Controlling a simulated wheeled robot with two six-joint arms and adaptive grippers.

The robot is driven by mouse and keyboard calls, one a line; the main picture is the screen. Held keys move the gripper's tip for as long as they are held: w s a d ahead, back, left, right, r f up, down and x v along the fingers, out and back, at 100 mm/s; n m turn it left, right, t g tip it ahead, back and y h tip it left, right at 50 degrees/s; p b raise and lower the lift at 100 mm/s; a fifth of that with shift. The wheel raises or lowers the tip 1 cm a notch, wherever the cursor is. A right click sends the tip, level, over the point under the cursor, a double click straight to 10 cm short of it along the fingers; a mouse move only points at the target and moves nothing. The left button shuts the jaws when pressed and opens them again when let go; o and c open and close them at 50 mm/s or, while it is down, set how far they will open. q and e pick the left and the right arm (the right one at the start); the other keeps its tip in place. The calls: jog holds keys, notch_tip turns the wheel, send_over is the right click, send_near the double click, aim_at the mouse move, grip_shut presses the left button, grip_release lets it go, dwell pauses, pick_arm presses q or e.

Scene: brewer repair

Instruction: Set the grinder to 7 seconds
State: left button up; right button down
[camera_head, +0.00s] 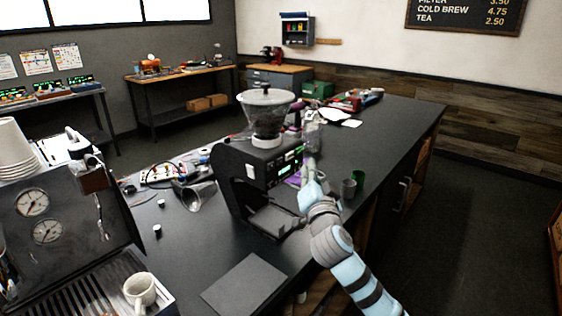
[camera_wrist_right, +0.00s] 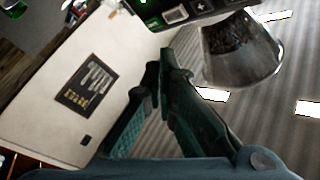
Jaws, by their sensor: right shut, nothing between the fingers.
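The grinder (camera_head: 250,170) is a black box on the dark counter, with a clear, dark-filled hopper (camera_head: 267,110) on top. Its front panel (camera_head: 284,163) has small lit green marks, too small to read. My right gripper (camera_head: 308,168) is shut and empty, close in front of this panel; I cannot tell whether it touches. In the right wrist view, the gripper fingers (camera_wrist_right: 160,72) point towards the panel (camera_wrist_right: 180,14), which shows a green display part and a plus button (camera_wrist_right: 199,9). The hopper (camera_wrist_right: 238,50) shows at the upper right. My left gripper is not in view.
An espresso machine (camera_head: 60,225) with a white mug (camera_head: 139,290) is at the left. A flat dark mat (camera_head: 243,284) lies in front.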

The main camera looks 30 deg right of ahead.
aim_at(280, 161)
jog(key=shift+w+a+b, duration=0.15)
jog(key=shift+w+a, duration=0.1)
jog(key=shift+w, duration=0.6)
jog(key=shift+w+a+b, duration=0.2)
jog(key=shift+w+a, duration=0.05)
jog(key=shift+w, duration=0.55)
jog(key=shift+w+a+b, duration=0.15)
jog(key=shift+w+a, duration=0.1)
jog(key=shift+w, duration=0.6)
jog(key=shift+w, duration=0.1)
jog(key=shift+w+a, duration=0.15)
jog(key=shift+w, duration=0.15)
jog(key=shift+w+a+b, duration=0.1)
jog(key=shift+w+b, duration=0.25)
jog(key=shift+b, duration=0.15)
jog(key=shift+s, duration=0.15)
jog(key=shift+s+d, duration=0.2)
jog(key=shift+s, duration=0.4)
